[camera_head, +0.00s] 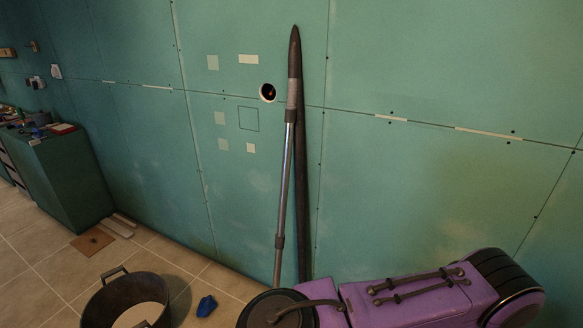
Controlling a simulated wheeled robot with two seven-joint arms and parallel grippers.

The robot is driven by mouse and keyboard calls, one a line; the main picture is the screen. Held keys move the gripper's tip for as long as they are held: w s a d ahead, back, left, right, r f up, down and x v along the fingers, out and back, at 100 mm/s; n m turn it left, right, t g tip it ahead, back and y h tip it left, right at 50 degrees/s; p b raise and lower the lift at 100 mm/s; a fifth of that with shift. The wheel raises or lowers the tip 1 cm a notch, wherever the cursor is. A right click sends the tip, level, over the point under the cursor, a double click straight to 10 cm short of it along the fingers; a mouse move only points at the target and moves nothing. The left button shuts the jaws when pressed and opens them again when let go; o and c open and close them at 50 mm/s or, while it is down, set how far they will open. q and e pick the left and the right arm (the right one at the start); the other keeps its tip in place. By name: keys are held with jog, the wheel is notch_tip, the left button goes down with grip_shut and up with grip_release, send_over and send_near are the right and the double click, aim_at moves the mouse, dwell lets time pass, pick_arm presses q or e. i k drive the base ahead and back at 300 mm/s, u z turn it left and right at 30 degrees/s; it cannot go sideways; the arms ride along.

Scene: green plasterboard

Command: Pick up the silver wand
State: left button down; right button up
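The wand's lower end is near the floor, behind a purple and black link of my own arm. Neither of my grippers is in view, and no gripper is seen touching the wand.
A dark round tub (106,303) with handles stands on the tiled floor at lower left. A small blue object (206,306) lies beside it. A green cabinet (68,180) stands at left. The wall has a round hole (267,92) left of the wand. Tiles left of the wand are mostly clear.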

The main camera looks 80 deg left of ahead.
aim_at(290, 115)
jog(key=z, duration=1.3)
jog(key=i, duration=0.65)
jog(key=u, duration=4.3)
jog(key=i, duration=0.5)
jog(key=u, duration=0.15)
